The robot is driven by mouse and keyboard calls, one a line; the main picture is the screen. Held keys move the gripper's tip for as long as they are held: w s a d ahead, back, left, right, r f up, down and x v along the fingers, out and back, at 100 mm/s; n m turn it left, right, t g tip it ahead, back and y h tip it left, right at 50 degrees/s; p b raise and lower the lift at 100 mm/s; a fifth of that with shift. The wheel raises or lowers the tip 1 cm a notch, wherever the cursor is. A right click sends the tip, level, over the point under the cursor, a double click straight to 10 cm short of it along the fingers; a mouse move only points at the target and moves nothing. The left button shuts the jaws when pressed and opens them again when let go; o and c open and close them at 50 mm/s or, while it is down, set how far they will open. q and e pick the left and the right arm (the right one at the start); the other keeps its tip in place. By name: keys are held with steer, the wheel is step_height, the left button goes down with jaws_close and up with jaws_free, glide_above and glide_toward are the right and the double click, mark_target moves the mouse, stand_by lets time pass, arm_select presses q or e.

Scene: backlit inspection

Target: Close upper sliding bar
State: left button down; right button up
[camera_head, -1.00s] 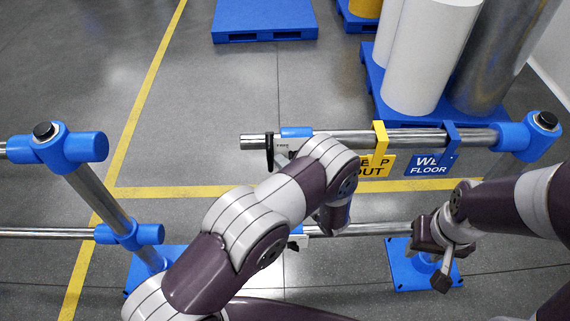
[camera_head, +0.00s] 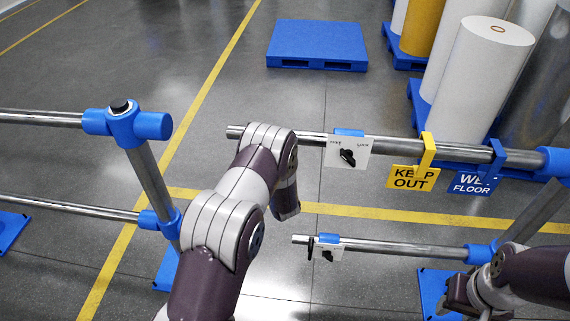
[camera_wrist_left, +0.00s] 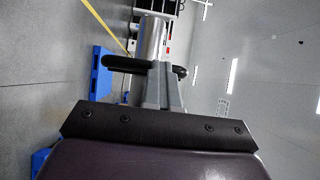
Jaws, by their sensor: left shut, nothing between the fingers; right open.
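The upper sliding bar (camera_head: 312,138) is a steel tube reaching left through a white latch plate (camera_head: 347,152) with a black knob. Its free end stands apart from the blue socket (camera_head: 150,126) on the left post, with a gap between. My left arm crosses in front of the bar near that end and hides its black handle and my left gripper. In the left wrist view my left gripper (camera_wrist_left: 161,88) is shut and empty, by a black handle (camera_wrist_left: 130,65) and tube (camera_wrist_left: 151,40); contact cannot be told. My right gripper (camera_head: 458,298) is open at lower right, away from the bar.
The lower bar (camera_head: 395,246) ends well short of the left post's lower socket (camera_head: 150,219). Keep-out (camera_head: 413,178) and wet-floor (camera_head: 473,184) signs hang on the upper rail. Rolls (camera_head: 480,80) and a blue pallet (camera_head: 317,43) stand behind; the floor between is clear.

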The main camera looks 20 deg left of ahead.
arm_select(q)
steer(key=s+a+b, duration=0.2)
steer(key=a, duration=0.8)
steer(key=s+a+b, duration=0.2)
steer(key=s+a, duration=0.1)
steer(key=a, duration=0.8)
steer(key=shift+s+r+b, duration=0.2)
steer(key=shift+s+b, duration=0.05)
steer(key=shift+b, duration=0.1)
steer(key=shift+d, duration=0.1)
